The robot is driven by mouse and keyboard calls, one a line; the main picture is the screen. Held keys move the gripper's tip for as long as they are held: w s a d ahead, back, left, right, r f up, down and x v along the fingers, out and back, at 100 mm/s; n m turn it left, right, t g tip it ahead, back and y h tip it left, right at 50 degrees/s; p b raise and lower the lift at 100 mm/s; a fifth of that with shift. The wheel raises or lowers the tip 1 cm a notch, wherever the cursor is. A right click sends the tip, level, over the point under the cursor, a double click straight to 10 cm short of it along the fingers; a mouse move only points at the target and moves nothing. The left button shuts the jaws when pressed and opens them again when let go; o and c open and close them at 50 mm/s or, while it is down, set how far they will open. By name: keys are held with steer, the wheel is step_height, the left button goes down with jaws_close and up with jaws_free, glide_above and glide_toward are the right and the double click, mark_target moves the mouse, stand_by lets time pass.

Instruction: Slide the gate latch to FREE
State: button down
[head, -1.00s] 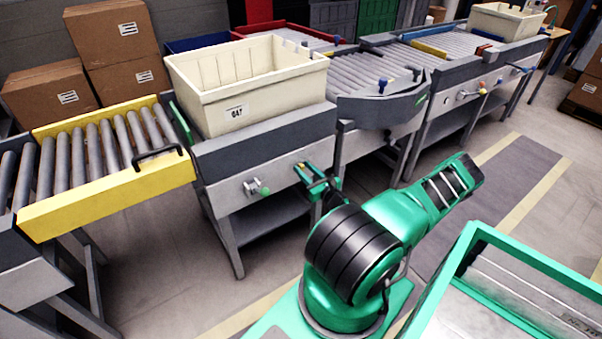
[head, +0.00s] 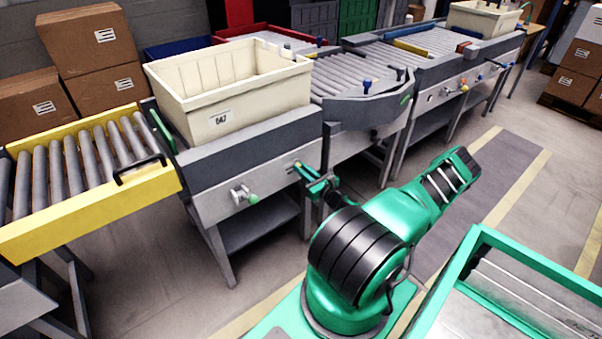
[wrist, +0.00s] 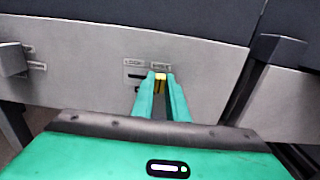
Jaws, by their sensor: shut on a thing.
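The gate latch (wrist: 160,80) shows as a small yellow piece on the grey front panel of the conveyor in the wrist view. My gripper (wrist: 160,90) is shut on it, with a green finger on each side. The latch stands below the right-hand label, FREE (wrist: 160,63). The LOCK label (wrist: 134,62) is to its left, above a bare part of the dark slot (wrist: 135,75). My fingers hide the lower part of the latch and some of the slot. In the head view my gripper (head: 302,170) is at the panel's right side, below the cream tote.
A cream tote (head: 232,82) sits on the conveyor above the panel. A yellow roller gate (head: 90,190) with a black handle is further left.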

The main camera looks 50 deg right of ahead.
steer(key=shift+d, duration=0.15)
steer(key=c, duration=1.7)
jaws_free()
steer(key=shift+s, duration=0.1)
steer(key=s, duration=0.3)
steer(key=s+a, duration=0.1)
steer(key=s, duration=0.6)
steer(key=shift+s+a, duration=0.3)
